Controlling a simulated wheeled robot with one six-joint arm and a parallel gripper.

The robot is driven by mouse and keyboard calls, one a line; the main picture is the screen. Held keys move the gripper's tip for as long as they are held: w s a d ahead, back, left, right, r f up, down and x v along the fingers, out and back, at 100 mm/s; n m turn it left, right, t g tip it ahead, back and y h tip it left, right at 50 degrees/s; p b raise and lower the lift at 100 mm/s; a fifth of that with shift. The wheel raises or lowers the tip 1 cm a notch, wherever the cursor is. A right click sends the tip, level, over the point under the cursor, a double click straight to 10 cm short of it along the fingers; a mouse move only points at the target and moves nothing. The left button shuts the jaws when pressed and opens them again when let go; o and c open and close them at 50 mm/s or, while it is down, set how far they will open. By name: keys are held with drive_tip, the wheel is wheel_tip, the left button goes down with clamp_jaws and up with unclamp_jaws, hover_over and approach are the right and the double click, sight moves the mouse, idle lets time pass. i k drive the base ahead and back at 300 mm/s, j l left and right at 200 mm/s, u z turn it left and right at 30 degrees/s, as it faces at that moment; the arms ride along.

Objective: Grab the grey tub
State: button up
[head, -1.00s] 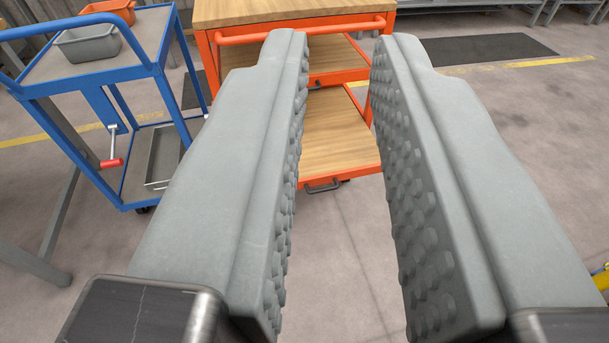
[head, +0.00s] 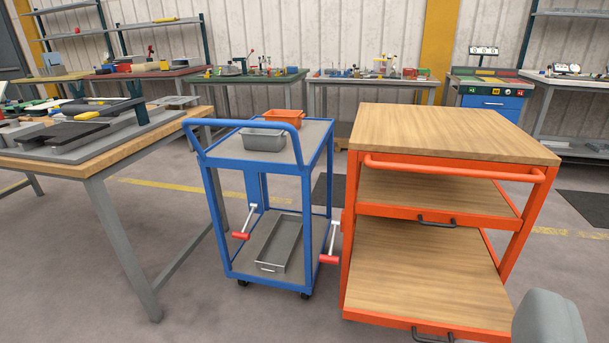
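The grey tub (head: 263,140) is a small open container on the top shelf of the blue trolley (head: 308,160), left of the picture's middle. It stands upright just in front of an orange tub (head: 284,117), which is partly hidden behind it. My gripper (head: 548,322) shows only as one grey finger part at the bottom right corner, well away from the tub and nearer to me. Its other finger is out of the picture, so I cannot see the gap between them. Nothing touches the grey tub from my side.
An orange cart (head: 455,135) with wooden shelves stands right of the trolley. A workbench (head: 100,165) with tools stands at left. A grey tray (head: 281,245) lies on the trolley's lower shelf. Floor in front of the trolley is clear.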

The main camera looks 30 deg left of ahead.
sight(253, 139)
drive_tip(key=i+j, duration=0.25)
drive_tip(key=j, duration=0.2)
drive_tip(key=i+j, duration=0.25)
drive_tip(key=j, duration=0.15)
drive_tip(key=i+j, duration=0.25)
drive_tip(key=j, duration=0.2)
drive_tip(key=i+j, duration=0.25)
drive_tip(key=j, duration=0.2)
drive_tip(key=i+j, duration=0.25)
drive_tip(key=j, duration=0.15)
drive_tip(key=i+j, duration=0.25)
drive_tip(key=j, duration=0.2)
drive_tip(key=u, duration=0.05)
